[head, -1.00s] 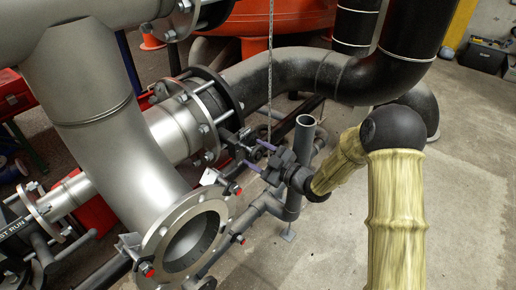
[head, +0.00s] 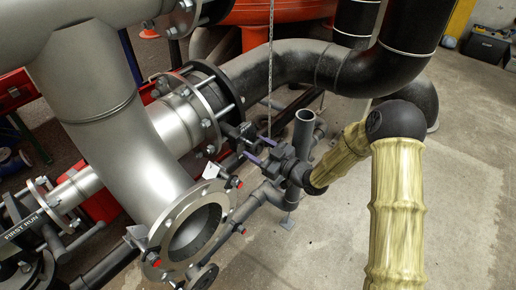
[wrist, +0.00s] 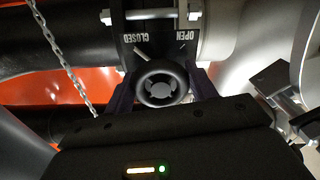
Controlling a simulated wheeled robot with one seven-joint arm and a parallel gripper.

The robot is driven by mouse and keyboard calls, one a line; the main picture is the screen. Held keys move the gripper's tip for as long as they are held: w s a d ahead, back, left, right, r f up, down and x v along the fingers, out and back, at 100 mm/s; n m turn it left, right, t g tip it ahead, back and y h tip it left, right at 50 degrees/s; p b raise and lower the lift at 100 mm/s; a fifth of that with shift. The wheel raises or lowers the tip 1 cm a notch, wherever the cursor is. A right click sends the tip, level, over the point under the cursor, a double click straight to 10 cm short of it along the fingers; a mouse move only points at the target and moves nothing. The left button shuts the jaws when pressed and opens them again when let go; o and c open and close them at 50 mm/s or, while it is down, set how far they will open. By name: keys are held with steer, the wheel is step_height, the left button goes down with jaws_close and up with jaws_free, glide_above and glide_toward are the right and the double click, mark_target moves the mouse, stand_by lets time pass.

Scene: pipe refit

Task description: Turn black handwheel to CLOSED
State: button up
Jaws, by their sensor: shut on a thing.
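The black handwheel (wrist: 160,84) is in the middle of the wrist view, a small round wheel with a spoked hub. My gripper (wrist: 160,88) has one dark purple finger on each side of its rim and is shut on it. Behind the wheel a dark plate (wrist: 161,28) carries the white words CLOSED on the left and OPEN on the right, upside down, with a white line near each. I cannot tell which word the wheel points to. In the head view my gripper (head: 257,150) reaches the wheel beside the flanged pipe joint; the wheel is mostly hidden there.
A hanging chain (head: 270,60) passes close behind my gripper. An upright grey pipe (head: 304,130) stands just right of it. An open flanged pipe end (head: 196,232) is below left. A black bent pipe (head: 290,65) runs behind. Bare floor (head: 320,235) lies at the lower right.

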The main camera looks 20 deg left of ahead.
steer(key=o, duration=1)
steer(key=shift+c, duration=0.2)
steer(key=shift+d, duration=0.15)
steer(key=p+v, duration=0.3)
steer(key=v, duration=1.4)
steer(key=shift+d, duration=0.1)
